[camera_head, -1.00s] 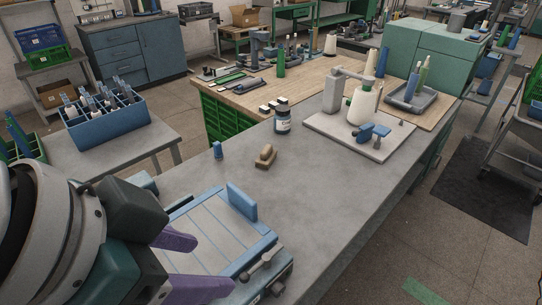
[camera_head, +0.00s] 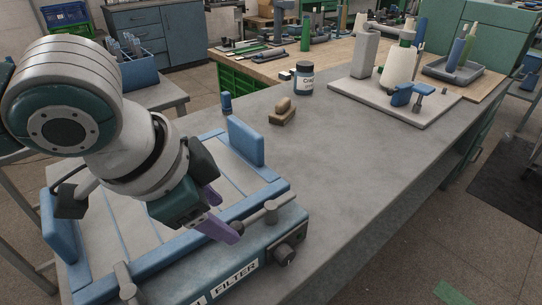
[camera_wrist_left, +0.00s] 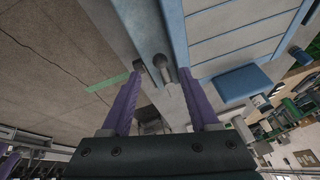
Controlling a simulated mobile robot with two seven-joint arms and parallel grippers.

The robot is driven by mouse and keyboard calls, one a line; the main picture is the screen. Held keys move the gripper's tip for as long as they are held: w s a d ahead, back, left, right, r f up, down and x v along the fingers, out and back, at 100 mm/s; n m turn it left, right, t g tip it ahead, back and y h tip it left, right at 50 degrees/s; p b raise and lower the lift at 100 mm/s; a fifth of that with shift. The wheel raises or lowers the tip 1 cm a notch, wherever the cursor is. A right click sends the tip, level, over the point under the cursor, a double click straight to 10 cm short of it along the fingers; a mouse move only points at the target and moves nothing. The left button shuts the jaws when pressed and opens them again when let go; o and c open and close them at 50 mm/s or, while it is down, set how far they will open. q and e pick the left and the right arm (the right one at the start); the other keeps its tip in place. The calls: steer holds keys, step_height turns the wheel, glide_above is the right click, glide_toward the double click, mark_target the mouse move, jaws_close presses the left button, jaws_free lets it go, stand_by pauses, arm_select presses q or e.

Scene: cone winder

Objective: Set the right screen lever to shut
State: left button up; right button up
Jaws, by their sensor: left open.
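The right screen lever (camera_head: 262,213) is a grey bar with a round end, on the front right of the blue-framed screen unit (camera_head: 150,268). My left gripper (camera_head: 227,217) has purple fingers, open, just left of the lever in the head view. In the left wrist view the lever's grey end (camera_wrist_left: 161,64) shows between and beyond the open fingers (camera_wrist_left: 163,80); I cannot tell whether they touch it. A second grey lever (camera_head: 126,283) stands at the unit's front left.
A dark knob (camera_head: 285,256) sits on the unit's front face beside a FILTER label. A blue block (camera_head: 246,142) stands up at the unit's back right. A brown-handled tool (camera_head: 283,111) and a dark jar (camera_head: 303,78) are farther back. The grey table is clear to the right.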

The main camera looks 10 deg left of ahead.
mark_target(235, 226)
arm_select(q)
steer(key=b+x, duration=0.1)
steer(key=x, duration=0.4)
jaws_close()
stand_by(0.4)
stand_by(1.0)
